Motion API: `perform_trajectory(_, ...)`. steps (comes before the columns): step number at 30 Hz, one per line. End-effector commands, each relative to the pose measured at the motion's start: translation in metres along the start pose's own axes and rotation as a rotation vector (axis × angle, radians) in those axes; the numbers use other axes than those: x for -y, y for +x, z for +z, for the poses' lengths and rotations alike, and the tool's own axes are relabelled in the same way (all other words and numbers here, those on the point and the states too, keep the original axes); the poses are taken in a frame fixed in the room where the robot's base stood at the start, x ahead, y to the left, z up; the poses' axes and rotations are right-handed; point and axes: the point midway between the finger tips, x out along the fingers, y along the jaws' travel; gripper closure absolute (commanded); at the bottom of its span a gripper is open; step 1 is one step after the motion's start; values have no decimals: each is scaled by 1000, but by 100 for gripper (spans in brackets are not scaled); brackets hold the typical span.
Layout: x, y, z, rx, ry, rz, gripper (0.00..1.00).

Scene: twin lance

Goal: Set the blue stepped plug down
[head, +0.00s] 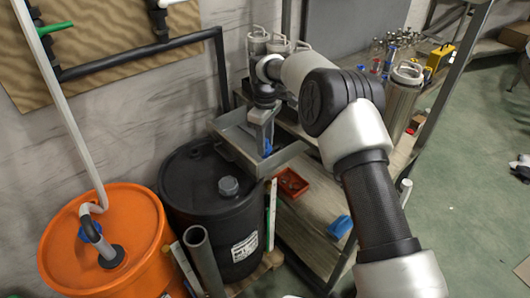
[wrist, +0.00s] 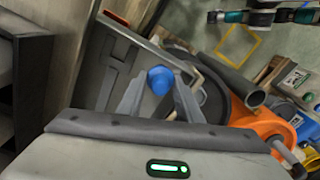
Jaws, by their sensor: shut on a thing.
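The blue stepped plug (head: 267,148) shows as a small blue piece below my gripper (head: 264,132) in the head view. In the wrist view the plug (wrist: 160,80) shows its rounded blue end between the two fingers of my gripper (wrist: 159,88), which is shut on it. The plug is over or inside a grey open tray (head: 283,161), near the tray's middle. The tray also shows in the wrist view (wrist: 110,48). I cannot tell whether the plug touches the tray floor. The plug's lower part is hidden.
A black drum (head: 205,208) and an orange drum (head: 130,225) stand left of the tray. A red bin (head: 291,183) and a blue item (head: 340,227) lie on the lower shelf. Metal canisters (head: 404,95) and bottles stand on the rack at right.

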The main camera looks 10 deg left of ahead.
Motion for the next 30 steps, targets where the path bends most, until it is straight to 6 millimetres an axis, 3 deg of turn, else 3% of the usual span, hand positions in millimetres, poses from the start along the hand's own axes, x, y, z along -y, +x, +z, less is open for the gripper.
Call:
perform_trajectory(7, 0, 40, 1, 2, 1, -2, 89)
perform_trajectory(19, 0, 46, 1, 1, 1, -1, 89)
perform_trajectory(20, 0, 45, 1, 1, 1, -1, 65)
perform_trajectory(21, 0, 45, 1, 1, 1, -1, 60)
perform_trajectory(30, 0, 43, 1, 1, 1, 0, 60)
